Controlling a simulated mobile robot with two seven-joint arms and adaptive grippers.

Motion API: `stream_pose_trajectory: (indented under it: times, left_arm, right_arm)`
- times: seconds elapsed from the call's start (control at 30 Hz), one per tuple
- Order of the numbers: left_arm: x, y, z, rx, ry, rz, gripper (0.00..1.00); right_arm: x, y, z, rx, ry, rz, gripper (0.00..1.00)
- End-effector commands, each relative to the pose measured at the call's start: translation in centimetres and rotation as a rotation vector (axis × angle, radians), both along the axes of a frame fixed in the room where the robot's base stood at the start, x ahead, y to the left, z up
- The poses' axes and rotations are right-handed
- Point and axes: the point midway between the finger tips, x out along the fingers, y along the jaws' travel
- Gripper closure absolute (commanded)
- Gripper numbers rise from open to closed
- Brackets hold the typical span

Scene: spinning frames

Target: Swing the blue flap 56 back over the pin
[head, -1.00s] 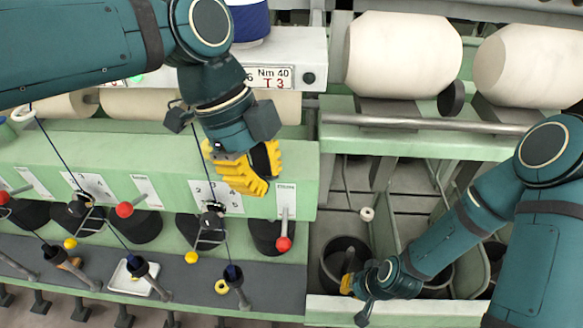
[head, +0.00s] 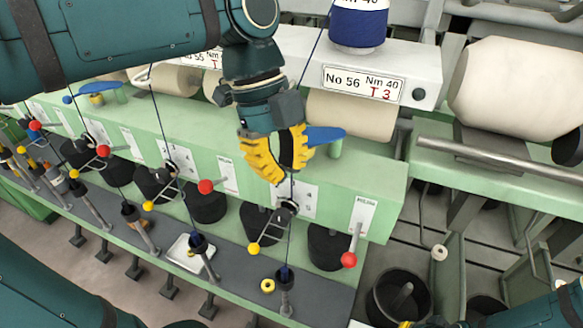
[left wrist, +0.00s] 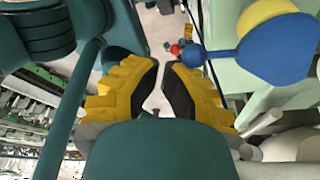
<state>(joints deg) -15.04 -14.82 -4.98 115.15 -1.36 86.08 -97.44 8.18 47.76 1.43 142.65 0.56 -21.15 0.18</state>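The blue flap (head: 325,135) lies on the green ledge below the sign "No 56", just right of my left gripper's fingers. The left wrist view shows the flap (left wrist: 270,52) at the upper right, with a round blue tip close to the right-hand finger. I cannot tell whether they touch. My left gripper (head: 280,172) has its yellow-padded fingers a little apart with nothing seen between them. Part of the flap is hidden behind it in the head view. A pin is not clearly seen. My right gripper (head: 425,323) barely shows at the bottom edge.
The sign (head: 362,88) and a blue bobbin (head: 358,22) are above the ledge. A dark blue strand runs down near my left gripper. A red-knobbed lever (head: 349,260) and black rollers are below. Another blue flap (head: 88,91) is far left.

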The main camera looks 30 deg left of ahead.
Motion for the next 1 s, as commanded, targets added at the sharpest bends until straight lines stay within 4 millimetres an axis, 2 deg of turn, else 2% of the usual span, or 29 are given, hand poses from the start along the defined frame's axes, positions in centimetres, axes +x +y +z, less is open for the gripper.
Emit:
stream_pose_trajectory:
  times: [0.2, 0.7, 1.0]
  left_arm:
    - [0.2, 0.7, 0.0, 0.004, -0.002, 0.007, 1.00]
    - [0.3, 0.9, 0.0, 0.007, -0.004, 0.012, 1.00]
    - [-0.8, 1.3, 0.0, 0.007, -0.002, 0.014, 1.00]
  right_arm:
    - [0.0, 0.0, -0.1, 0.000, 0.000, 0.000, 1.00]
    - [0.0, 0.0, -0.1, 0.000, 0.000, 0.000, 1.00]
    - [0.0, 0.0, -0.3, 0.000, 0.000, 0.000, 1.00]
